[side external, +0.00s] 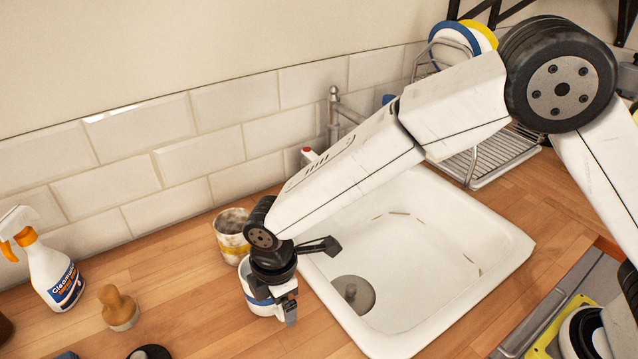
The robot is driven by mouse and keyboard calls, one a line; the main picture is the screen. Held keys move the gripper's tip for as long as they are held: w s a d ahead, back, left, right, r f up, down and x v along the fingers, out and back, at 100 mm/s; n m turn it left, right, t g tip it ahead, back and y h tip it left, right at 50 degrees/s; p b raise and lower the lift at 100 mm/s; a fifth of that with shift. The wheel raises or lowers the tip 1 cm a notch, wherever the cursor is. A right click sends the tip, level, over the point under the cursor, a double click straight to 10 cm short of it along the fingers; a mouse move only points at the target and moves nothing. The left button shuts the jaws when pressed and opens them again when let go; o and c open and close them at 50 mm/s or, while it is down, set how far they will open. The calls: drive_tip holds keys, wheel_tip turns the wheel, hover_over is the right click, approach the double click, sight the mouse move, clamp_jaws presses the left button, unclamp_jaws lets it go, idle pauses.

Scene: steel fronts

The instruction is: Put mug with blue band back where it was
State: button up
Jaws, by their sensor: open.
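The mug with the blue band (256,304) is white and stands on the wooden counter just left of the sink. My gripper (313,282) is open right over it and hides much of its top and right side. One finger reaches out to the right over the sink's edge and the other points down beside the mug. I cannot tell whether a finger touches the mug. A second mug, with a yellow band (231,235) and a stained, brownish inside, stands behind it, near the tiled wall.
The white sink (430,262) fills the middle right. A spray bottle (50,268) and a wooden-handled brush (119,308) stand on the left counter. A dish rack (500,155) with plates is at the back right. The counter between brush and mugs is clear.

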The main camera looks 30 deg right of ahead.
drive_tip(key=shift+r, duration=0.1)
wheel_tip(320, 180, up, 12)
idle(0.7)
drive_tip(key=shift+s, duration=0.1)
idle(0.3)
drive_tip(key=d+f+m+t, duration=0.1)
drive_tip(key=d+f+m, duration=0.2)
drive_tip(key=d+m, duration=1)
drive_tip(key=s+d+f+m, duration=0.1)
drive_tip(key=s+d, duration=0.3)
drive_tip(key=d, duration=0.5)
drive_tip(key=s+d+f+m+t, duration=0.1)
drive_tip(key=s+d+m, duration=0.3)
drive_tip(key=d, duration=0.4)
drive_tip(key=shift+s+d+f, duration=0.4)
drive_tip(key=shift+s+f, duration=0.15)
drive_tip(key=shift+s, duration=0.15)
